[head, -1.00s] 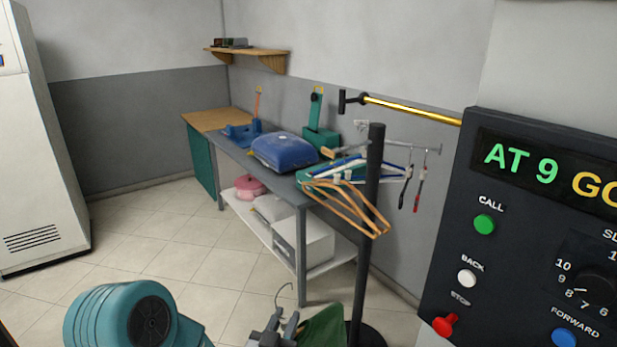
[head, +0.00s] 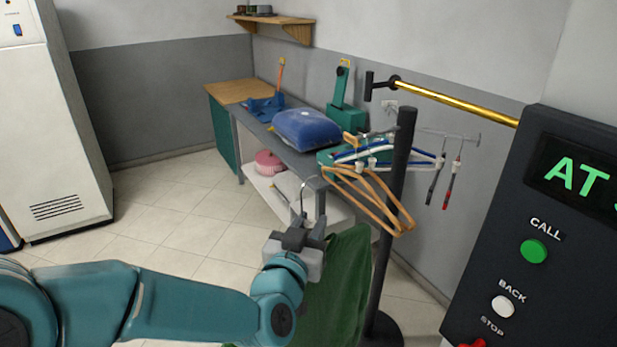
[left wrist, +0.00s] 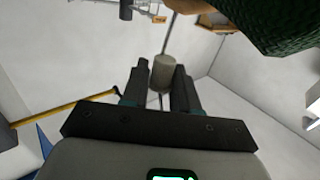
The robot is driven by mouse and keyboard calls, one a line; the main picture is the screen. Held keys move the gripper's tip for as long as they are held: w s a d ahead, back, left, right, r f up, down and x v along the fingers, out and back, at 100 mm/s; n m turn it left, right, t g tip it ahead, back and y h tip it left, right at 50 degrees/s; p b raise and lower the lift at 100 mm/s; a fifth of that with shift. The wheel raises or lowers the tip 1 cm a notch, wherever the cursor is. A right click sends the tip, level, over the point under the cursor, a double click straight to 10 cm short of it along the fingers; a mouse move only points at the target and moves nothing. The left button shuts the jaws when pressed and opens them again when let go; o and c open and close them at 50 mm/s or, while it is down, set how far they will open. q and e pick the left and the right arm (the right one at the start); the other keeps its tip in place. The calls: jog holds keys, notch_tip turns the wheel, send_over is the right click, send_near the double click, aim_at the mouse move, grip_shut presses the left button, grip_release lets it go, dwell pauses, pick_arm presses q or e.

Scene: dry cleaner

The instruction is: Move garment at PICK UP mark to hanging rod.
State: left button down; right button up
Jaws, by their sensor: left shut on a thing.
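My left gripper (head: 310,228) is shut on the hanger (head: 300,192) of a dark green garment (head: 342,290) and holds it up at the lower middle of the head view. The hanger's hook points up above the jaws. In the left wrist view, a grey cylindrical piece of the hanger (left wrist: 163,73) sits between the fingers, and the garment (left wrist: 285,25) shows at top right. A gold rod (head: 455,103) runs along the right wall, above and right of the garment and apart from it. The PICK UP mark is not in view. My right gripper is not in view.
A black post (head: 399,190) with wooden hangers (head: 375,200) and blue-white hangers stands just right of the garment. A dark control panel (head: 555,240) fills the right side. A workbench (head: 240,92) with a blue bag (head: 306,130) stands behind. The tiled floor at left is clear.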

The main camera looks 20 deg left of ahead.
pick_arm(q)
jog(key=s+d+r+m+h, duration=0.2)
jog(key=s+r+h, duration=0.1)
jog(key=s+r, duration=0.4)
jog(key=s+d+r+m+h, duration=0.2)
jog(key=s+r+h, duration=0.15)
jog(key=r, duration=0.65)
jog(key=w+d+b, duration=0.2)
jog(key=w+d, duration=1.1)
jog(key=w, duration=0.5)
jog(key=shift+d+f+y+b, duration=0.2)
jog(key=shift+f+y+b, duration=0.1)
jog(key=shift+f+y, duration=0.05)
dwell(0.6)
